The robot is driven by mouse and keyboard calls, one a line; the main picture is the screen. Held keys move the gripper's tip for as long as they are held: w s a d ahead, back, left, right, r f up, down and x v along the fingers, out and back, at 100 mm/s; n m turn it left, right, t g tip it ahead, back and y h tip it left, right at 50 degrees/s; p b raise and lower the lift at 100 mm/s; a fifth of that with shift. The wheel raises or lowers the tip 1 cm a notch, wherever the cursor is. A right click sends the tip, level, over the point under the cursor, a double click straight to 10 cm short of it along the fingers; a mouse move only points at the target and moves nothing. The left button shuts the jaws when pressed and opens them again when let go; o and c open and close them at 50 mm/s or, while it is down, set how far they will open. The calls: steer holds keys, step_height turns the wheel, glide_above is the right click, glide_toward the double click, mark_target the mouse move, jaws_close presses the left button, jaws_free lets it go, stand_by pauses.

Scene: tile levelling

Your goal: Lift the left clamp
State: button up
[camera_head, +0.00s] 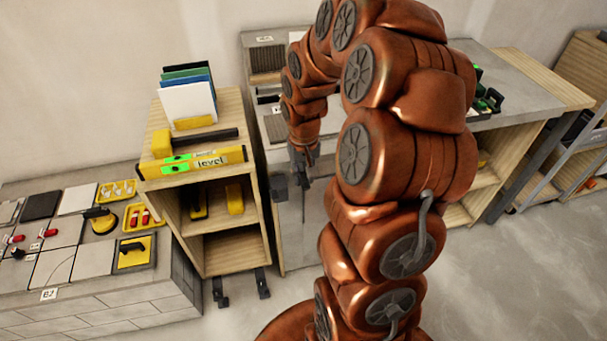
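Two small red-and-dark pieces that look like clamps lie on the tiles at the far left. The left one (16,239) is nearest the picture's left edge, and the right one (47,232) is a little to its right. Both are too small to make out in detail. My gripper (303,178) hangs pointing down in the middle of the picture, right of the wooden shelf cart and well apart from both pieces. Its fingers are small and dark, so I cannot tell whether they are open or shut.
The tiled bench (120,305) carries grey tiles, a yellow tray of red-and-white pieces (141,217) and a suction cup (101,220). The wooden cart (222,250), holding a yellow level (205,160), stands between bench and gripper. Open floor (500,280) lies at the right.

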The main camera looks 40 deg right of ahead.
jaws_close()
